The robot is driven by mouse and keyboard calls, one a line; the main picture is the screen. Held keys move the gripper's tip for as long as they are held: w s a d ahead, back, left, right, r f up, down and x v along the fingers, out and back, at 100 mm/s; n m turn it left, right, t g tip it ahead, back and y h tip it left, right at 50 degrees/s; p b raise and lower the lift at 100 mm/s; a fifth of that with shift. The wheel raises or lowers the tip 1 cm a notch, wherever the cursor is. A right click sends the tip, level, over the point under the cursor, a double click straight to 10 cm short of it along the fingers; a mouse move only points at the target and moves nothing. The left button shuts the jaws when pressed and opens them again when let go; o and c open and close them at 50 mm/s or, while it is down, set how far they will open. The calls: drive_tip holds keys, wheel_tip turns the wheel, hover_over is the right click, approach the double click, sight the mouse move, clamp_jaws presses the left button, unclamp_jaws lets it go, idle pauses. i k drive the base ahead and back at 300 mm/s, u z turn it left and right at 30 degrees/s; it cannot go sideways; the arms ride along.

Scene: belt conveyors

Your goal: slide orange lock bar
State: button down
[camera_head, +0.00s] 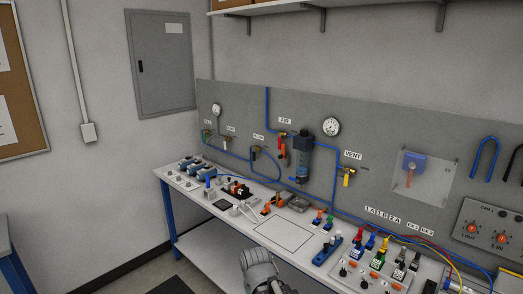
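Several orange parts show, and I cannot tell which of them is the lock bar. One upright orange handle (282,149) is on the air valve, left of the blue filter unit (303,155) on the grey wall panel. A small orange piece (266,209) stands on the bench. A red-orange bar (409,178) hangs under a blue block behind a clear plate (427,182). My gripper (262,277) is at the bottom edge, in front of the bench and apart from these parts. Its fingers are not clear, and I see nothing held.
The white bench (210,220) carries blue devices (200,168) at its left and a switch box (365,277) with coloured connectors at its right. A bare outlined area (284,234) lies mid-bench. A blue hose and gauge (331,126) are on the panel.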

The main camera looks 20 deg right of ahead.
sight(282, 156)
drive_tip(key=u, duration=0.15)
drive_tip(key=i, duration=1.8)
drive_tip(key=z, duration=0.55)
drive_tip(key=k, duration=0.9)
drive_tip(key=z, duration=0.2)
drive_tip(key=i, duration=0.85)
drive_tip(key=u, duration=0.05)
